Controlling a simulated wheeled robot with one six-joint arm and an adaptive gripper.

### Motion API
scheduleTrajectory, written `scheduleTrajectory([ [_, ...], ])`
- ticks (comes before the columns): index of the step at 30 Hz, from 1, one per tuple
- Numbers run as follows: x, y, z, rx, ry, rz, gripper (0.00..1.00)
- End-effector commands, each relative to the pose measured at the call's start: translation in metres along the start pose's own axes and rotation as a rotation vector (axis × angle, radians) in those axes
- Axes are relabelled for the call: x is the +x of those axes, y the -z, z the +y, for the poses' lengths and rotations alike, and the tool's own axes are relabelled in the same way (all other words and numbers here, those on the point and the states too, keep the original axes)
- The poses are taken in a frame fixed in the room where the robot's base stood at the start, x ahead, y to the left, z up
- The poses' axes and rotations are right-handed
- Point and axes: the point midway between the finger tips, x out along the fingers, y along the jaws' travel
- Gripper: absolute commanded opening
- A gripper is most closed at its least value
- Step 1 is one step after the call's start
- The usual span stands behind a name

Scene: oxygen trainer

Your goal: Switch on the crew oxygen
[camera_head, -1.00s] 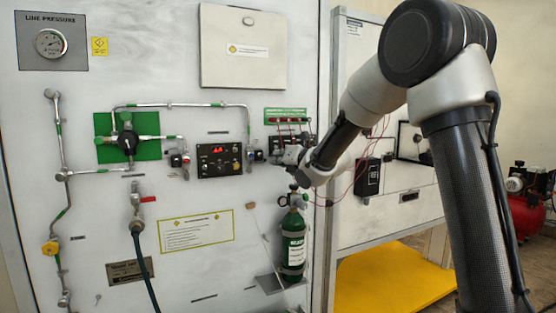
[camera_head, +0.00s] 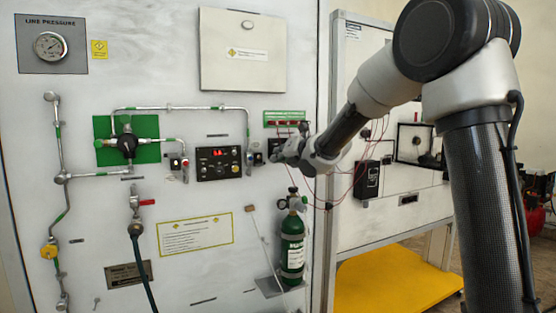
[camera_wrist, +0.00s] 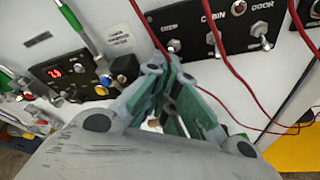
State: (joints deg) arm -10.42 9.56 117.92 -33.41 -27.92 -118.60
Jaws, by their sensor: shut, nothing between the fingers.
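A black switch panel (camera_wrist: 225,30) shows at the top of the wrist view, with several metal toggles and white labels. The leftmost label is blurred but looks like CREW, above the crew toggle (camera_wrist: 174,46). The CABIN toggle (camera_wrist: 212,40) and the DOOR toggle (camera_wrist: 263,38) are to its right. My gripper (camera_wrist: 166,78) is shut and empty, its fingers together just below the crew toggle in the picture; I cannot tell whether they touch. In the head view my gripper (camera_head: 280,152) is in front of that panel and hides most of it.
Red wires (camera_wrist: 228,80) hang across the panel and beside my gripper. A control box with a red display (camera_head: 218,163) is to the left. A green oxygen bottle (camera_head: 292,245) stands below my gripper. Pipes and a green-backed valve (camera_head: 128,143) are further left.

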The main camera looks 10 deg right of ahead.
Motion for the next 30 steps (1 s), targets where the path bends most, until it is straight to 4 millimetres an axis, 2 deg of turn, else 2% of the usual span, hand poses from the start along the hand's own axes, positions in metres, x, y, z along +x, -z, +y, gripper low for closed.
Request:
scheduleTrajectory([
  [30,-0.004,-0.014,0.009,-0.002,-0.010,-0.013,0.00],
])
